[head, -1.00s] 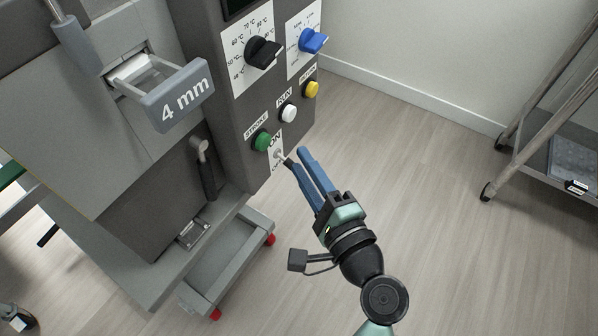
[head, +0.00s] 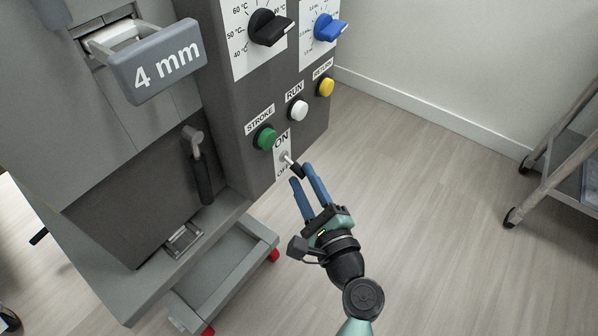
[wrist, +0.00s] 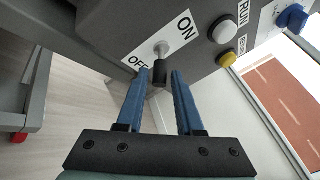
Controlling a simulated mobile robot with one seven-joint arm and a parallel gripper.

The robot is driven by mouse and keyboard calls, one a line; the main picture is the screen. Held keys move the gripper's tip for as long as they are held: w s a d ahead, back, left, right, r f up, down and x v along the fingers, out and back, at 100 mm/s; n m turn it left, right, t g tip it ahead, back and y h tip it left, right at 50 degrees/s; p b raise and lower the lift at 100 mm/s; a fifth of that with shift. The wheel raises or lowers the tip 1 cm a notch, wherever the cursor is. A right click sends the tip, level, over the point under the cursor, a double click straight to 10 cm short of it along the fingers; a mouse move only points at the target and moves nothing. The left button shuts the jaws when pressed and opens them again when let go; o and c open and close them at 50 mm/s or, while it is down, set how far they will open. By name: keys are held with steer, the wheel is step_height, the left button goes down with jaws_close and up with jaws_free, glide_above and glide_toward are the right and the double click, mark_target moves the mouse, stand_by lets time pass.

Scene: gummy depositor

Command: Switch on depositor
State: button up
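The depositor (head: 236,90) is a grey machine with a control panel on its right side. Its power switch (head: 287,160) is a metal toggle with a black tip, on a white plate marked ON at the top and OFF at the bottom. In the wrist view the toggle (wrist: 160,60) sticks out from the plate. My gripper (head: 302,175) is just below and in front of the switch. In the wrist view the gripper (wrist: 160,80) has its two blue fingers apart, with the toggle's black tip between or just beyond the fingertips. Contact cannot be told.
Above the switch are a green STROKE button (head: 265,138), a white RUN button (head: 299,110) and a yellow button (head: 326,87). Black (head: 270,28) and blue (head: 328,28) dials sit higher. A wheeled rack (head: 565,150) stands at the right. The floor between is clear.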

mark_target(301, 176)
steer(key=shift+x, duration=1.5)
steer(key=shift+c, duration=0.3)
jaws_close()
